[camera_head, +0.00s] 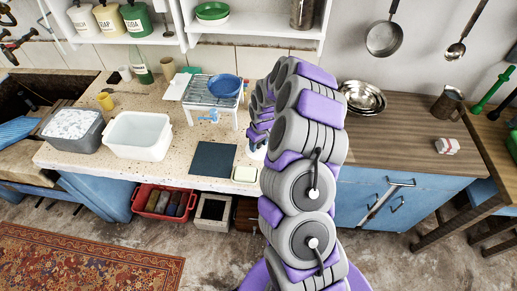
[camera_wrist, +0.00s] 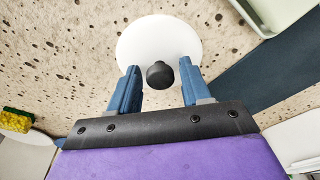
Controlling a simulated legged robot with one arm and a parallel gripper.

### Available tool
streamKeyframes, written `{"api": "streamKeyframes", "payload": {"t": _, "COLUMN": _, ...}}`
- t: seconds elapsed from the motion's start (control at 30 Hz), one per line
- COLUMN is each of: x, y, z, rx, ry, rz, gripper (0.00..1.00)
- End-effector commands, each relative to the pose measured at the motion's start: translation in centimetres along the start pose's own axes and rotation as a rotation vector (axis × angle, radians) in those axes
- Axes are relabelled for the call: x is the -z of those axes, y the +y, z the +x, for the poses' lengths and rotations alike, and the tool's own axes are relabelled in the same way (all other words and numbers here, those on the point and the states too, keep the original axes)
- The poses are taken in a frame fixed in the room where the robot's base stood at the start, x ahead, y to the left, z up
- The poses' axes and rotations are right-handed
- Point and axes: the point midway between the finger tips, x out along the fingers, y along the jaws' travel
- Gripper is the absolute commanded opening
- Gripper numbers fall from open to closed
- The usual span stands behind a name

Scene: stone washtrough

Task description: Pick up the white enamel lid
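The white enamel lid (camera_wrist: 150,38) lies flat on the speckled counter in the wrist view, a round white disc with a black knob (camera_wrist: 159,75). My gripper (camera_wrist: 159,66) is open, its two blue fingers apart on either side of the knob. The knob sits between the fingers, and I see a gap on each side. The fingertips overlap the lid's near edge in this view; their height above it is hard to tell.
A dark mat (camera_head: 213,159) and a pale green dish (camera_head: 245,174) lie beside the lid. A wire rack (camera_head: 205,92) with a blue bowl (camera_head: 225,86) stands behind. A yellow-green sponge (camera_wrist: 16,120) shows at the wrist view's lower left. Metal bowls (camera_head: 362,97) stand on the wooden counter.

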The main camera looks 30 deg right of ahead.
Motion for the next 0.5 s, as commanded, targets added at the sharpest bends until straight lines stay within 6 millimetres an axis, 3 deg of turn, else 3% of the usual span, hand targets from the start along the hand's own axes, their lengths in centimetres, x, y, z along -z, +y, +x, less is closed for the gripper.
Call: {"api": "streamKeyframes", "payload": {"t": 0.5, "x": -0.03, "y": 0.23, "z": 0.06, "rx": 0.003, "ry": 0.001, "rz": 0.001, "gripper": 0.00}}
